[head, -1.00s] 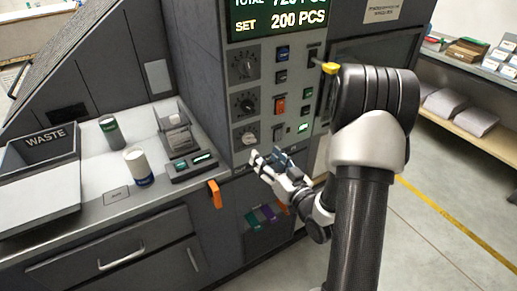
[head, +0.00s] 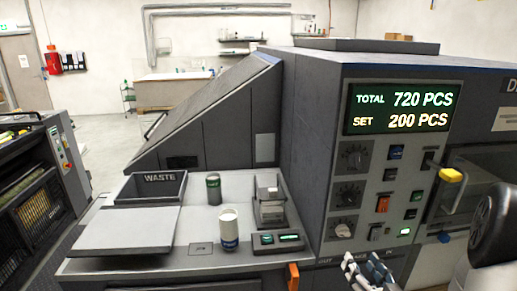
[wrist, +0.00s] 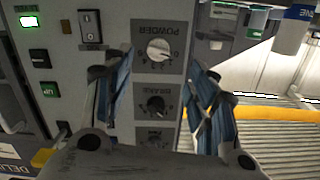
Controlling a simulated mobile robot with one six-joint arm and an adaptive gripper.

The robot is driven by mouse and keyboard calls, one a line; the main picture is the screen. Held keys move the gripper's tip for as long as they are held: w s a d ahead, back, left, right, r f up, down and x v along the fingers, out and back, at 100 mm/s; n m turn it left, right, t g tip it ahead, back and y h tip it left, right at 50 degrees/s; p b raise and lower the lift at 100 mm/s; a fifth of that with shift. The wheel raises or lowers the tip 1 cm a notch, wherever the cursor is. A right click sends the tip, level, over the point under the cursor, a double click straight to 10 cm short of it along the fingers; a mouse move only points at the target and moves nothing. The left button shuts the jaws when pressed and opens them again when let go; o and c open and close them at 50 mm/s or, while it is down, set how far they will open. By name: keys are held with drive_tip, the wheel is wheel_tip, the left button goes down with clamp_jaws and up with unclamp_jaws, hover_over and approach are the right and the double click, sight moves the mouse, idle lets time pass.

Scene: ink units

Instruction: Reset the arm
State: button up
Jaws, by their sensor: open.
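My gripper (head: 368,270) shows at the bottom edge of the head view, low in front of the machine's control panel (head: 369,205). Part of my arm shows at the lower right. In the wrist view my gripper (wrist: 160,100) is open, with its two blue-lined fingers wide apart and nothing between them. Between the fingers is the panel with the POWDER knob (wrist: 158,50) and another dark knob (wrist: 155,103) beside it. The fingers look apart from the panel, but the exact gap is hard to tell.
The counter left of the panel holds a WASTE bin (head: 148,201), a dark green-banded can (head: 214,190), a white-and-blue container (head: 229,232) and a small device (head: 270,205). An orange handle (head: 293,277) sticks out at the counter front. A yellow-tipped lever (head: 451,175) juts out right of the panel.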

drive_tip(key=s+a+r+n+g+h, duration=0.2)
drive_tip(key=a+r+g+h, duration=0.15)
drive_tip(key=r+g, duration=0.25)
drive_tip(key=s+a+r+g+y, duration=0.1)
drive_tip(key=s+a+r+g, duration=0.1)
drive_tip(key=s+a, duration=0.4)
drive_tip(key=s+a+r+g+y, duration=0.2)
drive_tip(key=s+a+g, duration=0.2)
drive_tip(key=s, duration=1.1)
drive_tip(key=a, duration=0.3)
drive_tip(key=shift+s+a+r, duration=0.15)
drive_tip(key=shift+a+r, duration=0.05)
drive_tip(key=shift+c, duration=0.5)
